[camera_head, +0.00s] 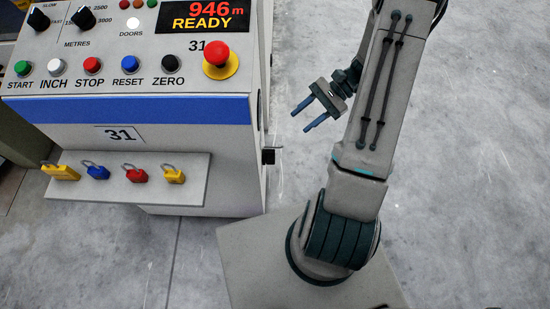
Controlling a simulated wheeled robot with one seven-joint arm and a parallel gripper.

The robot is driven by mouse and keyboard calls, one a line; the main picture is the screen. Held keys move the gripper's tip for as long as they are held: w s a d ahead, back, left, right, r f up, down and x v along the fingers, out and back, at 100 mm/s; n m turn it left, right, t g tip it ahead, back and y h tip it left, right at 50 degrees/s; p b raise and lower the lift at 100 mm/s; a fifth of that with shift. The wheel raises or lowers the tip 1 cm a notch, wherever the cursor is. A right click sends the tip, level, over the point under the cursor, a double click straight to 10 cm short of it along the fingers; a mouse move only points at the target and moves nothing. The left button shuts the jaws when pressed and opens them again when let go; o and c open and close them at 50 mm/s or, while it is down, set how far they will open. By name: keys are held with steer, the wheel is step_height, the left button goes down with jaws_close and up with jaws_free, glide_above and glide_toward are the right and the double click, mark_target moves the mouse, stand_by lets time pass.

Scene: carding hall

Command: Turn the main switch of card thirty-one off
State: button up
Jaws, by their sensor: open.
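The control cabinet of card thirty-one (220,160) stands at the left, with a "31" label on its front below a blue band. A small black fitting (268,156) sticks out low on its right edge; I cannot tell whether it is the main switch. The cabinet's right side is seen nearly edge-on, so most of it is hidden. My gripper (300,121) is open and empty, to the right of the cabinet and apart from it. Its blue-grey fingers point left and down, above and right of the black fitting in the picture.
The sloped panel has a red mushroom button (216,53), several push buttons, two black knobs and a display (206,17) reading 946 m READY. Padlocks in yellow, blue and red lie on a front shelf (150,190). The concrete floor (470,170) at right is clear.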

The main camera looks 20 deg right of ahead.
mark_target(269, 157)
steer(key=d+f+m+t+y+b, duration=0.3)
steer(key=f+m+t+b, duration=0.1)
steer(key=f, duration=0.7)
steer(key=d+f+m+t+y+b, duration=0.25)
steer(key=f+m+t, duration=0.2)
steer(key=f, duration=0.75)
steer(key=b+x, duration=0.2)
steer(key=x, duration=1.1)
steer(key=shift+s+a+f+b, duration=0.2)
steer(key=shift+a+f+b, duration=0.1)
steer(key=shift+a, duration=0.05)
steer(key=shift+m, duration=0.25)
jaws_close()
